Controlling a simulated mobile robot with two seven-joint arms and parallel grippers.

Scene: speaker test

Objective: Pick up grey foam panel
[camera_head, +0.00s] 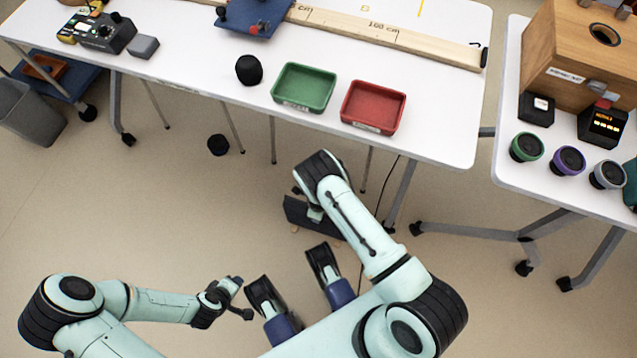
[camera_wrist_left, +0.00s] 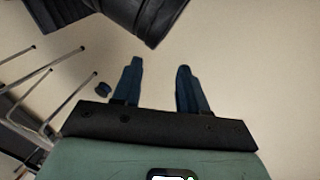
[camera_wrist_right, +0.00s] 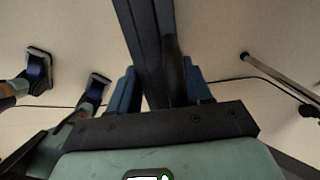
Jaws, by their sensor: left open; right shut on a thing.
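A dark grey panel (camera_head: 325,221), seen nearly edge-on, is held in my right gripper (camera_head: 310,211) below the front edge of the long table, clear of the tabletop. In the right wrist view the panel (camera_wrist_right: 146,40) runs up from between the fingers of my right gripper (camera_wrist_right: 163,88), which is shut on it. Part of the panel is hidden by the gripper and arm. My left gripper (camera_head: 236,298) is open and empty, low at the left over the floor. Its two fingers stand apart in the left wrist view (camera_wrist_left: 158,80).
The long white table (camera_head: 435,120) holds a green tray (camera_head: 304,107), a red tray (camera_head: 373,125), a black ball-like thing (camera_head: 249,70), a small grey block (camera_head: 143,46) and a measuring rail (camera_head: 420,46). A side table (camera_head: 508,165) at the right carries a wooden box (camera_head: 560,60) and several round speakers.

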